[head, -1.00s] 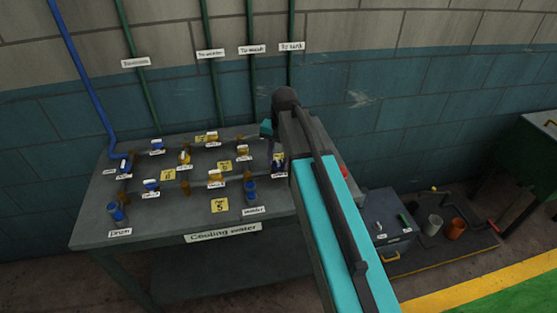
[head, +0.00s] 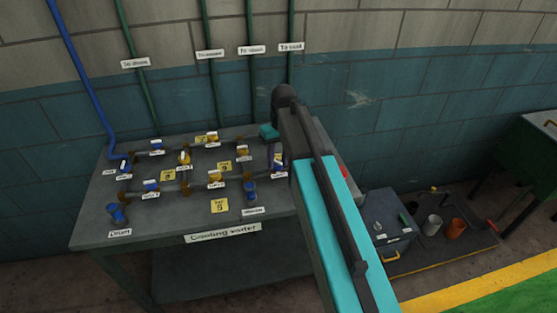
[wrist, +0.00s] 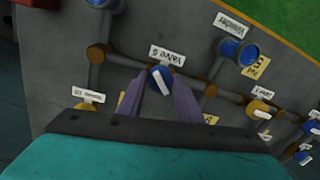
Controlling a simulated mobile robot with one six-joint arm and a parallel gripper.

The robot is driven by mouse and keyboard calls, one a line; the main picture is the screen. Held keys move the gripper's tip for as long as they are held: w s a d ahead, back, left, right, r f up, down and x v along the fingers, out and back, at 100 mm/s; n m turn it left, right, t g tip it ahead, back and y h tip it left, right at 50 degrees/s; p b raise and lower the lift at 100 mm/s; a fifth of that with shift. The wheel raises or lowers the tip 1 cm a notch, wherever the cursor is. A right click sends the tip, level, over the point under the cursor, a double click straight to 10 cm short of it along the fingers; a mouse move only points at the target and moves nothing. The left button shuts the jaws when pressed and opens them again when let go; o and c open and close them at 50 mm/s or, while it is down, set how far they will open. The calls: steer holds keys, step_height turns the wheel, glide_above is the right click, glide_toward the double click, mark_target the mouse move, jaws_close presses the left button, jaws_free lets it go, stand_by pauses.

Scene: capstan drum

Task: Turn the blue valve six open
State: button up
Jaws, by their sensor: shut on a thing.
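The blue valve six (wrist: 157,76) sits on a grey pipe in the wrist view, with a white lever on top. Its label "Valve 6" (wrist: 167,56) appears upside down just above it. My gripper (wrist: 160,88) has its two purple-grey fingers on either side of the valve and is shut on it. In the head view my gripper (head: 277,161) reaches down at the right end of the pipework. My arm hides part of the valve there.
The grey bench (head: 95,225) carries several other blue and yellow valves, brown pipe joints and yellow tags. A blue outlet labelled "Washder" or similar (wrist: 237,50) is near valve six. A grey box (head: 388,215) and buckets stand right of the bench.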

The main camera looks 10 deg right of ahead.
mark_target(278, 161)
steer(key=n, duration=0.4)
steer(key=shift+w+n, duration=0.1)
steer(key=shift+n, duration=0.2)
steer(key=n, duration=0.4)
steer(key=shift+a, duration=0.1)
steer(key=o, duration=1)
steer(key=shift+o, duration=0.2)
steer(key=shift+r, duration=0.15)
step_height(278, 161, up, 14)
steer(key=b, duration=0.3)
steer(key=shift+w+d+f, duration=0.2)
steer(key=shift+w+d, duration=0.1)
steer(key=shift+w, duration=0.15)
